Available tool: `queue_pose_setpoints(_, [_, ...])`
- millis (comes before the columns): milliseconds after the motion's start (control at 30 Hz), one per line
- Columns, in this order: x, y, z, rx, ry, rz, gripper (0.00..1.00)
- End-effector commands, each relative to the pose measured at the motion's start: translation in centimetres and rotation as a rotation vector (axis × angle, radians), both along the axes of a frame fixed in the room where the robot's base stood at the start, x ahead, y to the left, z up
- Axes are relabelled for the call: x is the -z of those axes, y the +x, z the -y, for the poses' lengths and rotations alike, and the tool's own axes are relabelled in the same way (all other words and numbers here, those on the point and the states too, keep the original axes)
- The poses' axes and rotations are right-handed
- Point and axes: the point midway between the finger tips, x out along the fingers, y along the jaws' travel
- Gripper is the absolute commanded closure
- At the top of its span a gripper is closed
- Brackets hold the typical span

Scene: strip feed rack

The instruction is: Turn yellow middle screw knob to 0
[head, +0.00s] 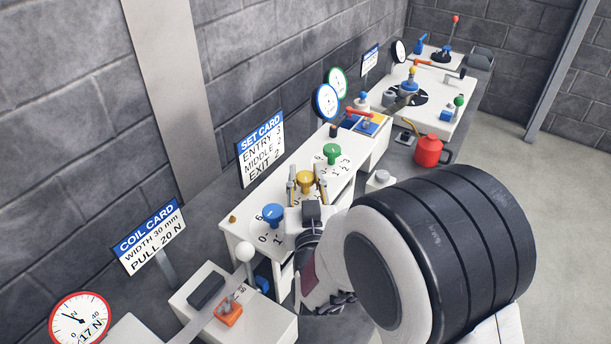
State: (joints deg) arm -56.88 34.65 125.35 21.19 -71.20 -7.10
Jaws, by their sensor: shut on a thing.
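The yellow middle screw knob (305,179) stands on the white bench between a blue knob (272,213) and a green knob (332,152). My gripper (306,185) reaches it from the near side. Its two fingers stand on either side of the yellow knob, shut on it. The knob's dial marks are mostly hidden behind my gripper, so its setting cannot be read.
The set card (261,148) stands behind the knobs; its middle number is unclear. The coil card (149,236), a red-rimmed gauge (80,319) and a white-ball lever (245,256) are at left. A red can (428,150) stands beyond my arm.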

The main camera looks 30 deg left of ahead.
Motion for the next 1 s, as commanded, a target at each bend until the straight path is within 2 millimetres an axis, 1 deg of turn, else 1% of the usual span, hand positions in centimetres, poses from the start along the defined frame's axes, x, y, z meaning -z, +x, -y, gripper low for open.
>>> queue_pose_setpoints(300, [-0.14, 0.05, -0.04, 0.0, 0.002, 0.002, 0.95])
queue_pose_setpoints(333, [-0.14, 0.05, -0.04, 0.0, 0.003, 0.003, 0.66])
queue_pose_setpoints(367, [-0.14, 0.05, -0.04, 0.0, 0.003, 0.002, 0.58])
queue_pose_setpoints(400, [-0.13, 0.05, -0.04, 0.0, 0.002, 0.002, 0.56])
queue_pose_setpoints(1000, [-0.03, 0.03, 0.0, -0.002, 0.001, 0.001, 0.56])
